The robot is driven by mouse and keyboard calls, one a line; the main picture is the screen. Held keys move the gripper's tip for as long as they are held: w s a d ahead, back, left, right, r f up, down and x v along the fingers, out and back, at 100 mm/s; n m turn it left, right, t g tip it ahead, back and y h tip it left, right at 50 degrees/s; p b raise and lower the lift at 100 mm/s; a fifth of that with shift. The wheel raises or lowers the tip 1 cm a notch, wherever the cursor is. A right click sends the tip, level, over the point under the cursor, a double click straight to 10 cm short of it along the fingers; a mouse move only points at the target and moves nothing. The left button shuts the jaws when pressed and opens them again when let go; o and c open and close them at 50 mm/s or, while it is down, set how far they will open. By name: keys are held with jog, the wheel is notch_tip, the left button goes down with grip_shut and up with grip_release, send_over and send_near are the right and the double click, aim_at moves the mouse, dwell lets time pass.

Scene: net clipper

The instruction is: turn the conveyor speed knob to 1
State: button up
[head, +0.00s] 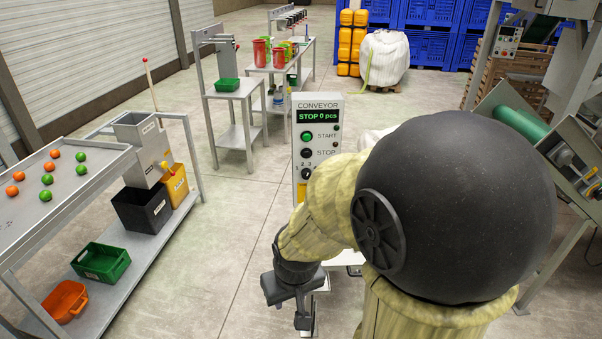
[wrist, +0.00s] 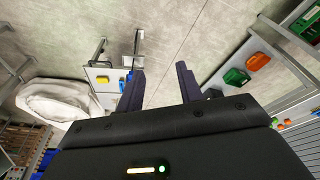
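The conveyor control box (head: 318,115) stands upright near the middle of the head view. Its display reads "STOP 0 pcs". Below are a green START button (head: 306,136), a dark STOP button (head: 306,153), and the speed knob (head: 306,174) under small numbers. The knob is small and partly crowded by my arm, so I cannot tell its setting. My gripper (head: 296,302) hangs below and in front of the box, apart from the knob. In the wrist view my gripper (wrist: 160,82) has its two fingers spread, with nothing between them.
At left, a metal table (head: 75,190) holds orange and green balls, with bins on its lower shelf. Behind, a narrow stand (head: 233,92) carries a green tray. A green-roller machine (head: 520,125) stands at right. Floor left of the box is clear.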

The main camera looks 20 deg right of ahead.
jog(key=shift+w, duration=0.2)
jog(key=shift+o, duration=0.4)
jog(key=shift+s, duration=0.2)
jog(key=shift+o, duration=1.2)
jog(key=shift+w, duration=0.1)
jog(key=w+d+f+m+t+h+p, duration=0.1)
jog(key=w+d+m+t, duration=0.35)
jog(key=w, duration=0.55)
jog(key=w+d+f+m+t+h+p, duration=0.1)
jog(key=w+d+f+m+t, duration=0.2)
jog(key=w+t, duration=0.5)
jog(key=w+d+r+m+t+h, duration=0.1)
jog(key=w+d+r+m+h, duration=0.1)
jog(key=w+d+m+h, duration=0.1)
jog(key=d+m+h, duration=0.1)
jog(key=d+m, duration=0.1)
jog(key=d, duration=0.1)
jog(key=shift+d+r+t, duration=0.3)
jog(key=shift+t, duration=0.05)
jog(key=shift+s, duration=0.1)
